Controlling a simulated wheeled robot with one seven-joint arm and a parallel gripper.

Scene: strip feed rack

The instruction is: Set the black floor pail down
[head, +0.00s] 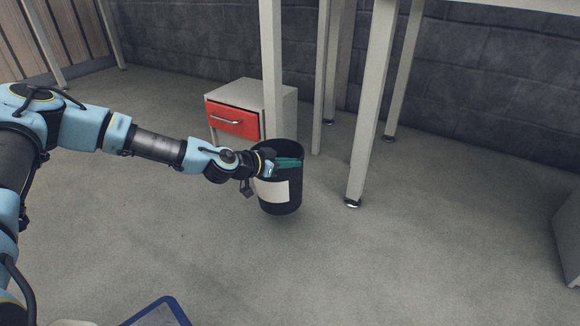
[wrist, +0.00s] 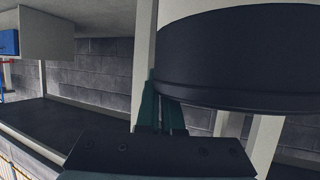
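The black floor pail (head: 289,196) with a pale label stands upright near the middle of the head view, in front of a pale post. My gripper (head: 287,162) is at its rim from the left, and the teal fingers show at the pail's mouth. The grip looks closed on the rim, though the fingertips are partly hidden. I cannot tell whether the pail's base touches the floor.
A small cabinet with a red drawer (head: 232,121) stands close behind the pail. Pale legs (head: 372,110) rise to its right. A blue-edged object (head: 160,312) lies at the bottom edge. The grey floor in front and to the right is clear.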

